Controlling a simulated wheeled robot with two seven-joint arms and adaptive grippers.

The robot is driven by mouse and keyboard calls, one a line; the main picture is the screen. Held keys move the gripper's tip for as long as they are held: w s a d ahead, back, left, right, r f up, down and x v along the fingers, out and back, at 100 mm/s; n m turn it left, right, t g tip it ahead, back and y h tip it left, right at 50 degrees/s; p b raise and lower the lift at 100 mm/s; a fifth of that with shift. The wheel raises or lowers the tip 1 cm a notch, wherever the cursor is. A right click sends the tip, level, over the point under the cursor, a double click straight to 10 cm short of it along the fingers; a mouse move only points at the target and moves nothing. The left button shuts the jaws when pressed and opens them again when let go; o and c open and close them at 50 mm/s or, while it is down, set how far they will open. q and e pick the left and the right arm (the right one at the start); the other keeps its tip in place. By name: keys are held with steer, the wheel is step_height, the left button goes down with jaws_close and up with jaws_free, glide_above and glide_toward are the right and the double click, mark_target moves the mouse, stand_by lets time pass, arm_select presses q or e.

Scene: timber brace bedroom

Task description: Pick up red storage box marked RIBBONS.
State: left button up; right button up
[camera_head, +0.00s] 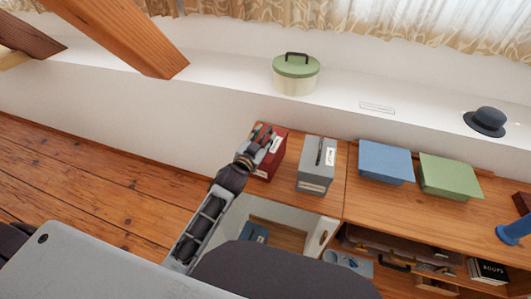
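The red storage box (273,161) stands at the left end of the wooden cabinet top, with a pale label on its side; the lettering is too small to read. My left gripper (262,138) is over the top of the red box, and its fingers cover part of the lid. I cannot tell whether the fingers touch the box or are closed on a handle. My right gripper is not in view.
A grey box (317,164) with a dark handle stands close to the right of the red one. Blue (386,162) and green (449,177) boxes sit further right. A cream tin with green lid (296,75) and dark hat (486,121) are on the white ledge (400,95) behind.

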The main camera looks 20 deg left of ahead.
arm_select(q)
steer(key=shift+w+d, duration=0.1)
steer(key=shift+w, duration=0.85)
steer(key=shift+f, duration=0.1)
jaws_close()
